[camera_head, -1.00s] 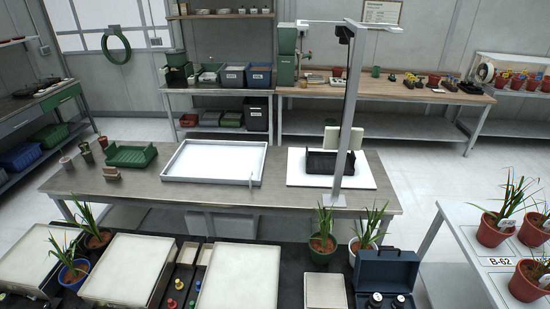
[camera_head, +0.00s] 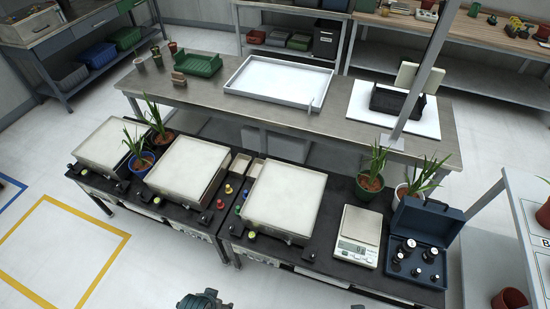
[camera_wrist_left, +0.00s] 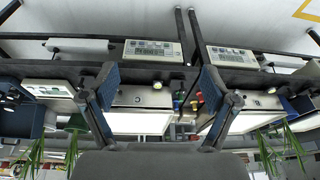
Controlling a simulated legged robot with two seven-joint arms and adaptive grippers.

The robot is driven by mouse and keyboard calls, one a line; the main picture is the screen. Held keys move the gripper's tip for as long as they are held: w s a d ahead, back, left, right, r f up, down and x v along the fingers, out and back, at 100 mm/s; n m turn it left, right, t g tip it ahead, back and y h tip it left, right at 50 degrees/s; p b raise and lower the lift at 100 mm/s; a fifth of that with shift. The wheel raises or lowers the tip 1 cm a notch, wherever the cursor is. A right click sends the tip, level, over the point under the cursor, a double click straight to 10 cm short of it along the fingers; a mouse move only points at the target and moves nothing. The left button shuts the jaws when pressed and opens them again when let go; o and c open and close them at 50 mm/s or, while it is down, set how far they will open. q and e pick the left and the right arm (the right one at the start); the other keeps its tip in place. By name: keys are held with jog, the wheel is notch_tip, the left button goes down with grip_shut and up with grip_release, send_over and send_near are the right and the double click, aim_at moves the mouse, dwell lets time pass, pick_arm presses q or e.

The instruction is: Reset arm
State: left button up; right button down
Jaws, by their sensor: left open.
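My left gripper (camera_wrist_left: 158,80) shows in the left wrist view, which is upside down. Its two dark fingers with blue pads are spread wide apart and nothing is between them. Beyond the fingers are the front of the black bench, control panels and pale-topped scales. In the head view, only a dark teal part of mine shows at the bottom edge, in front of the bench over the floor. My right gripper is not in clear view.
The black bench holds pale-topped scales (camera_head: 285,197), a small digital scale (camera_head: 358,237), a blue case (camera_head: 427,224) with black weights and several potted plants (camera_head: 371,172). Behind it, a grey table carries a white tray (camera_head: 277,84) and green crate (camera_head: 198,66). Floor at left is clear.

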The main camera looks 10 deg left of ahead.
pick_arm(q)
notch_tip(320, 180, down, 21)
jog(key=g, duration=0.1)
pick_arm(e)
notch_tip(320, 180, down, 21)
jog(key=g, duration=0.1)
pick_arm(q)
jog(key=s+f, duration=0.9)
jog(key=f, duration=0.5)
jog(key=shift+a+f+g, duration=0.15)
jog(key=shift+a+g, duration=0.25)
jog(key=shift+a, duration=0.05)
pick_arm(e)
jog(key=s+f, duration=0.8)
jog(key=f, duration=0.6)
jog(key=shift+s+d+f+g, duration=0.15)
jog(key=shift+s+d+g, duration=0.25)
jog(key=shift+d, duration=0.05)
pick_arm(q)
jog(key=shift+w, duration=0.1)
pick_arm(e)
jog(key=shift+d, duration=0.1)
